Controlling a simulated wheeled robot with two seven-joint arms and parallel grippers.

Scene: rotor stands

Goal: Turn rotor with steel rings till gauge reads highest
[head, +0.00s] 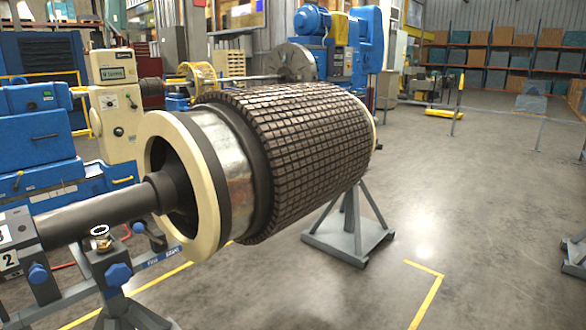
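The large rotor (310,150) lies level across the middle of the head view. Its body is covered in brown blocks. At its near end are a shiny steel band (226,158), dark bands and a cream ring (205,205). A dark shaft (105,212) runs from this end to a grey bearing block (22,245) at the left edge, marked "2". A small brass-coloured round fitting (101,238) stands by the shaft; I cannot tell whether it is a gauge, and no reading is legible. Neither of my grippers is in view.
A grey stand (348,240) is under the rotor's far end, and blue knobs (118,274) are on the near stand. Blue machines (40,140) fill the left side. Another grey stand part (575,255) is at the right edge. The floor (470,190) at right is open.

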